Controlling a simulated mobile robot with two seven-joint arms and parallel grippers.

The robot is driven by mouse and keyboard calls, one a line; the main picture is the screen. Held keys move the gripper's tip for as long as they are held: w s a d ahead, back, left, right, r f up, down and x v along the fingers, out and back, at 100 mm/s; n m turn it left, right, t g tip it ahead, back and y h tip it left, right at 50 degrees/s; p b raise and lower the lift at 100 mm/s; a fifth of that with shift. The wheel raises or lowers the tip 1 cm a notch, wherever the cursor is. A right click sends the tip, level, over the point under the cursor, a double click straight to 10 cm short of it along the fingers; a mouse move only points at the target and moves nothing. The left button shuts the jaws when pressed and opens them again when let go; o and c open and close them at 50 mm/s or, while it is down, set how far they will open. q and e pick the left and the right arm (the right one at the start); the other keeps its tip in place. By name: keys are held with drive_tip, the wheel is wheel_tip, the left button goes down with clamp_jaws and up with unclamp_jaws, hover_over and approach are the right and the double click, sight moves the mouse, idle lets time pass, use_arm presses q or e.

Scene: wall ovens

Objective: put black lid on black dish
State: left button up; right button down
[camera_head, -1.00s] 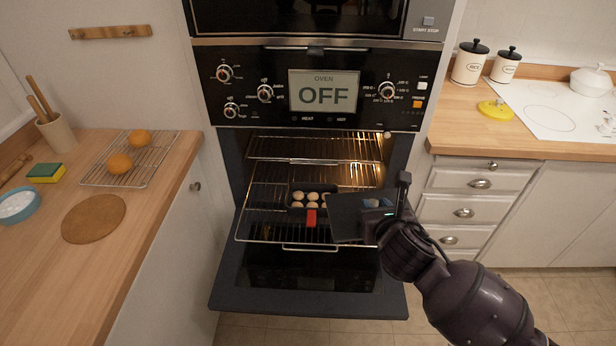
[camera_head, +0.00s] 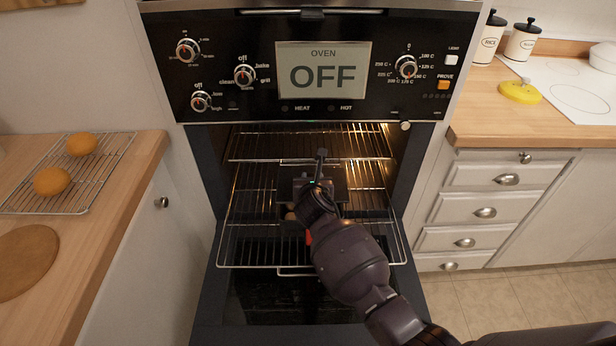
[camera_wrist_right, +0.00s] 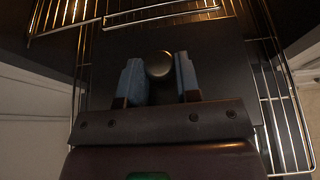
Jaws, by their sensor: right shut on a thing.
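The black lid (camera_head: 341,185) is a flat dark plate with a round knob (camera_wrist_right: 158,66). My right gripper (camera_head: 316,188) is shut on the knob, its blue pads on either side in the right wrist view (camera_wrist_right: 160,86). The lid is over the pulled-out oven rack, above the black dish (camera_head: 289,227). My left gripper is not in view.
The oven door (camera_head: 215,300) is open below the wire rack (camera_head: 245,266). A second rack (camera_head: 250,145) sits above.

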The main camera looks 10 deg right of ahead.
drive_tip(key=shift+w+a+f, duration=0.15)
drive_tip(key=shift+f, duration=0.05)
drive_tip(key=shift+f+b, duration=0.55)
drive_tip(key=shift+f, duration=0.05)
drive_tip(key=shift+f+b, duration=0.55)
drive_tip(key=shift+f, duration=0.1)
drive_tip(key=shift+f+b, duration=0.5)
drive_tip(key=shift+f, duration=0.05)
drive_tip(key=shift+f+b, duration=0.4)
drive_tip(key=shift+f, duration=0.05)
drive_tip(key=shift+f+b, duration=0.35)
drive_tip(key=shift+f, duration=0.55)
